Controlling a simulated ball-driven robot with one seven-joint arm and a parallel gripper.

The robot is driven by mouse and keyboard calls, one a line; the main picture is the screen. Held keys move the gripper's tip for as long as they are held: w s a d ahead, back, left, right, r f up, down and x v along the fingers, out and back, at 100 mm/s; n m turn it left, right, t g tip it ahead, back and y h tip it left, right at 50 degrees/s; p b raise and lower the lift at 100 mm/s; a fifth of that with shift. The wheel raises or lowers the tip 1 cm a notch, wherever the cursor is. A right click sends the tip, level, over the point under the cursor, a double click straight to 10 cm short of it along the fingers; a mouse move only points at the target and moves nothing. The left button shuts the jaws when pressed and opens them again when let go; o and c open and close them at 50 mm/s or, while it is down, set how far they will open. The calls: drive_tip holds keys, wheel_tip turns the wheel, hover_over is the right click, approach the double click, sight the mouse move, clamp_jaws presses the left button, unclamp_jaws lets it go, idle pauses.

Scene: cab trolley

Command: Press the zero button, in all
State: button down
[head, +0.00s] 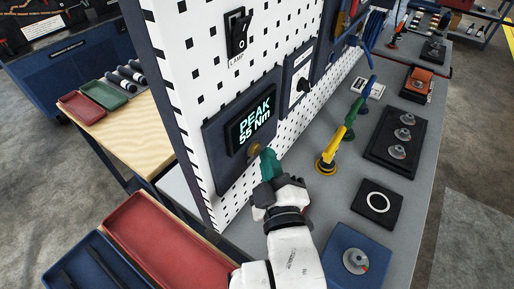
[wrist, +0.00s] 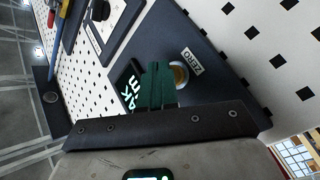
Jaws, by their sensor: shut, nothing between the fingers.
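The zero button (head: 254,149) is a small round brass-coloured knob on a dark panel (head: 229,172), below a display (head: 250,124) that reads "PEAK 55 Nm". In the wrist view the button (wrist: 181,76) sits beside a "ZERO" label (wrist: 192,62). My gripper (head: 267,158) has green fingers and is shut and empty. Its tips are just right of the button in the head view. In the wrist view my gripper (wrist: 157,72) overlaps the button's left edge. I cannot tell whether the fingertips touch it.
The panel hangs on a white pegboard (head: 190,97) with a lamp switch (head: 239,32) above. A red tray (head: 150,225) lies at lower left.

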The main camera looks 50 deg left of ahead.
drive_tip(key=shift+s+a, duration=0.15)
drive_tip(key=shift+a, duration=0.35)
idle(0.5)
drive_tip(key=shift+d, duration=0.1)
drive_tip(key=shift+w+d, duration=0.2)
drive_tip(key=shift+d, duration=0.6)
drive_tip(key=shift+d, duration=0.1)
drive_tip(key=d+b, duration=0.1)
drive_tip(key=d, duration=0.1)
drive_tip(key=w+d+b, duration=0.1)
drive_tip(key=d, duration=0.1)
drive_tip(key=shift+d, duration=0.35)
drive_tip(key=shift+f+b, duration=0.25)
drive_tip(key=shift+b, duration=0.1)
idle(0.5)
drive_tip(key=shift+r, duration=0.15)
